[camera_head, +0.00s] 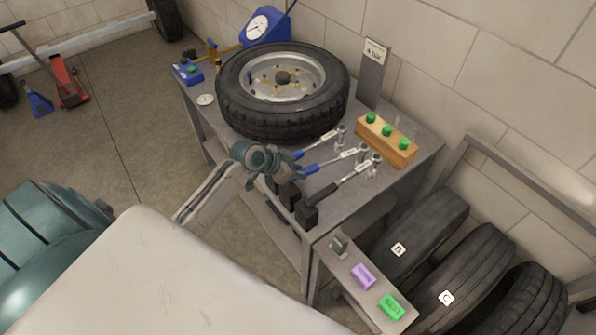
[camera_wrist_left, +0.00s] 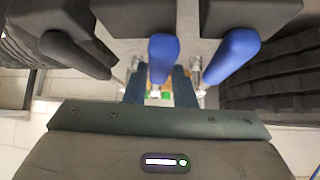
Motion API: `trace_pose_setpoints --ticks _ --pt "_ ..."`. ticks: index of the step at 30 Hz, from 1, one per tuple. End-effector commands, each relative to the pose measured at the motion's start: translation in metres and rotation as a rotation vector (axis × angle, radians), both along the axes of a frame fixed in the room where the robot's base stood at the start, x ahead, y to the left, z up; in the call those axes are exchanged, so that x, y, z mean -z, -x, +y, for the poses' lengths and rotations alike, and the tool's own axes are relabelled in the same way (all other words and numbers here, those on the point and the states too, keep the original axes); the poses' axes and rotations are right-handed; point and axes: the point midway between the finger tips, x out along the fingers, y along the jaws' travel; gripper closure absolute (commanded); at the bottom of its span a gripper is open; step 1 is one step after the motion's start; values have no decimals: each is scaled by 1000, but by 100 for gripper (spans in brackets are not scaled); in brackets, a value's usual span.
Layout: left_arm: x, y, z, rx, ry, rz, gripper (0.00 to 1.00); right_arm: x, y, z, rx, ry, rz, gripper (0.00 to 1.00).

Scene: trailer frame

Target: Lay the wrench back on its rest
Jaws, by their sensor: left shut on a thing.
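Three wrenches lie side by side on the grey bench (camera_head: 405,175). Two have blue handles, and the front one has a black handle (camera_head: 322,192). My left gripper (camera_head: 290,172) reaches over the bench's front edge. It is shut on the middle wrench (camera_head: 338,159), whose blue handle (camera_wrist_left: 162,55) shows between the fingers in the left wrist view. The other blue handle (camera_wrist_left: 231,55) and the black handle (camera_wrist_left: 75,55) flank it. Black blocks (camera_head: 306,214) stand by the handle ends. I cannot tell whether the held wrench touches its rest. My right gripper is not in view.
A tyre on a wheel (camera_head: 232,108) lies behind the wrenches. A wooden block with green knobs (camera_head: 387,143) stands to their right, near a grey sign (camera_head: 373,75). A lower shelf holds purple (camera_head: 363,277) and green (camera_head: 392,307) blocks; tyres (camera_head: 465,270) stand beside it.

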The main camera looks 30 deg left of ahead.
Motion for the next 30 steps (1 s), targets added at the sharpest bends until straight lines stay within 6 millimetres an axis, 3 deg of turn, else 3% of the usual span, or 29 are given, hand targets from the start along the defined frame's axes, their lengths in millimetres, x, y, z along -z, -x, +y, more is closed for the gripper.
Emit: trace_pose_setpoints --ticks 10,11,14,15,24,30 --pt "-2 -2 2 0 1 -5 100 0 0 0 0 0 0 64" --pt "-2 -2 2 0 1 -5 73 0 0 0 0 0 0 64" --pt "-2 -2 2 0 1 -4 53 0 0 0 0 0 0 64" --pt "-1 -2 3 0 0 -3 51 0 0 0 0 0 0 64" --pt "0 1 4 0 -1 2 51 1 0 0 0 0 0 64" --pt "-16 13 13 2 -6 -2 51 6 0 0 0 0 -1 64"
